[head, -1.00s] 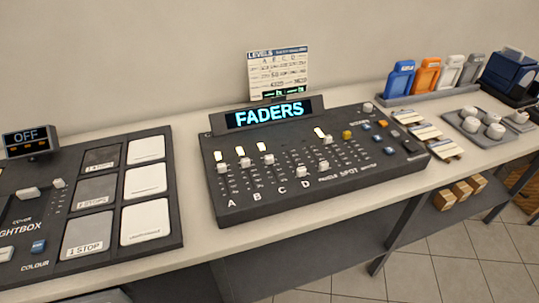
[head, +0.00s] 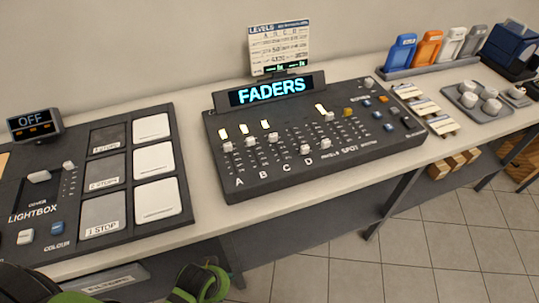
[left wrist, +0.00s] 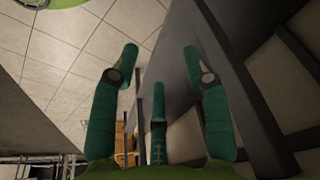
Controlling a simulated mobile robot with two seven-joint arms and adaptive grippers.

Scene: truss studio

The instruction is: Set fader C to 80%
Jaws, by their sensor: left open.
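The fader desk (head: 300,175) is a dark slanted box with a lit FADERS sign, standing on the bench in the middle of the head view. Its fader columns are lettered A, B, C and D. The cap of D (head: 305,149) sits lower. My left gripper (left wrist: 156,62) is open and empty in the left wrist view, its green fingers spread above floor tiles. Green and black parts of my left arm show at the head view's bottom left, below the bench.
A levels card (head: 279,48) stands behind the desk; its figures are too small to read surely. A lightbox panel (head: 72,235) lies left. Clips (head: 428,47), round knobs (head: 491,107) and a blue box (head: 510,50) are right. Tiled floor is open in front.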

